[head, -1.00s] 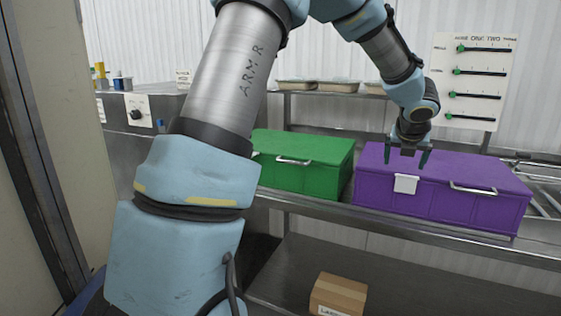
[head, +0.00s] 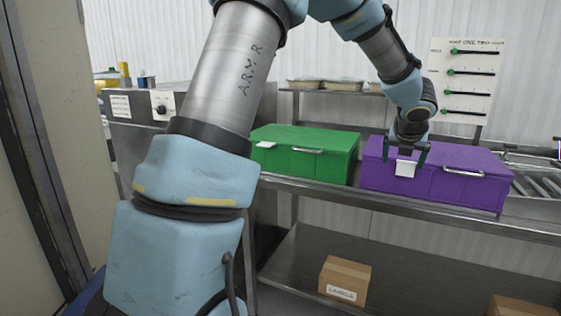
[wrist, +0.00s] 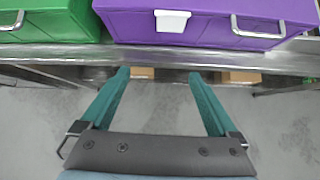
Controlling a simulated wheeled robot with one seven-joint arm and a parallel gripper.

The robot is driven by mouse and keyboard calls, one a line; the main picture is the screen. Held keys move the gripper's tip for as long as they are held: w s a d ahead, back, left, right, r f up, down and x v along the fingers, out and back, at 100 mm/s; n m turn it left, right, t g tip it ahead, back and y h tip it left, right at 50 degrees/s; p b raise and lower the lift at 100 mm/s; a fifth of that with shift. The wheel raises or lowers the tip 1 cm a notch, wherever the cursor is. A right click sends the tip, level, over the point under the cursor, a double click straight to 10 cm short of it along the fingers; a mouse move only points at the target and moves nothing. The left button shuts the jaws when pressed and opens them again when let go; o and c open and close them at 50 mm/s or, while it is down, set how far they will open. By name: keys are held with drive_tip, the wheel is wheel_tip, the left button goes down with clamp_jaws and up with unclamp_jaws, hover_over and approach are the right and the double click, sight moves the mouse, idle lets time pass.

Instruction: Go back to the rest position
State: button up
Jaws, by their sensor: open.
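My gripper (head: 407,158) is open and empty. In the head view it hangs in front of the purple box (head: 460,179), near the white tag on that box's front. In the wrist view my gripper (wrist: 158,75) has its two teal fingers spread wide over the floor, with nothing between them. The purple box (wrist: 205,32) and the green box (wrist: 50,22) lie beyond the fingertips on the steel shelf there.
The green box (head: 330,146) stands on the steel shelf (head: 420,213), left of the purple box. Cardboard boxes (head: 345,281) sit on the lower shelf. A panel with green sliders (head: 466,80) is at the back right, and a grey door frame (head: 35,150) is close on the left.

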drive_tip(key=a+f+m, duration=0.2)
drive_tip(key=a+m, duration=1.4)
drive_tip(key=s+a+f+m+g+y, duration=0.1)
drive_tip(key=s+a+f+m+g, duration=0.2)
drive_tip(key=s+a+m, duration=0.4)
drive_tip(key=s+a+f+m+g+y, duration=0.2)
drive_tip(key=s+a+f+m, duration=0.3)
drive_tip(key=a, duration=1)
drive_tip(key=s+m, duration=0.3)
drive_tip(key=s, duration=0.2)
drive_tip(key=shift+a+g, duration=0.35)
drive_tip(key=shift+g, duration=0.05)
